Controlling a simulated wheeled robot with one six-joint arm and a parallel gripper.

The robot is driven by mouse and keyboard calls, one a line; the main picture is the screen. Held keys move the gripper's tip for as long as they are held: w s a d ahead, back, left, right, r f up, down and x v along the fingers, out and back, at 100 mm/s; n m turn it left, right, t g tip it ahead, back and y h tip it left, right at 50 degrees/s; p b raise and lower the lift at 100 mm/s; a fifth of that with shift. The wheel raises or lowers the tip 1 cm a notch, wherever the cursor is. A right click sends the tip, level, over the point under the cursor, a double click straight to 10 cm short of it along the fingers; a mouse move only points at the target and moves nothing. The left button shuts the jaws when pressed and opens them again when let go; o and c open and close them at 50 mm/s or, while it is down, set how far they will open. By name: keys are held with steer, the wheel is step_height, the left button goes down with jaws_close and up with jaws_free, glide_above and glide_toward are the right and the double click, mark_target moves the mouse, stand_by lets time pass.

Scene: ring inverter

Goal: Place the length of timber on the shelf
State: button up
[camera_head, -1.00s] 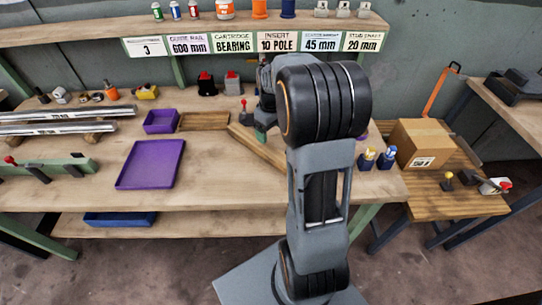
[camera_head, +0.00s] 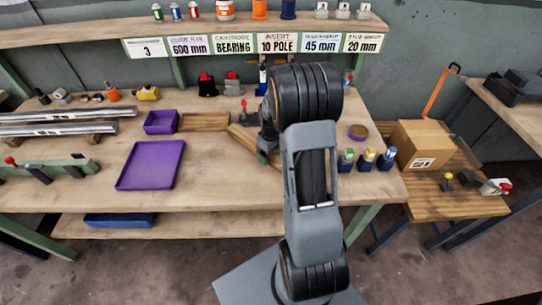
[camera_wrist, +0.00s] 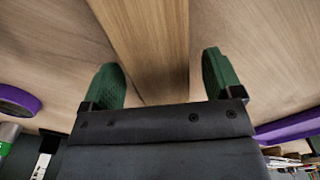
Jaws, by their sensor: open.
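The length of timber (camera_head: 243,138) lies slanted on the workbench, partly hidden behind my arm. In the wrist view the timber (camera_wrist: 150,45) runs up the picture between the two green fingers of my gripper (camera_wrist: 163,78). The fingers are apart, one on each side, with a gap visible on both sides of the wood. In the head view my gripper (camera_head: 262,157) is mostly hidden by the arm, close to the timber. An upper shelf (camera_head: 100,37) with labels runs along the back, and a lower shelf (camera_head: 190,224) sits under the bench.
Left of the timber are a brown board (camera_head: 204,121), a small purple bin (camera_head: 161,122) and a purple tray (camera_head: 150,165). Metal rails (camera_head: 70,120) lie far left. A cardboard box (camera_head: 421,144) is beyond.

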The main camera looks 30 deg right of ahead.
steer(key=shift+f, duration=0.1)
steer(key=c, duration=1.4)
steer(key=shift+c, duration=0.2)
steer(key=shift+r, duration=0.2)
steer(key=shift+r, duration=0.2)
step_height(320, 180, up, 2)
steer(key=shift+w+r, duration=0.1)
steer(key=s+a+r, duration=0.4)
steer(key=s+r, duration=0.6)
steer(key=s, duration=0.3)
steer(key=shift+s+a+b, duration=0.2)
steer(key=shift+s+b, duration=0.05)
steer(key=shift+b, duration=0.1)
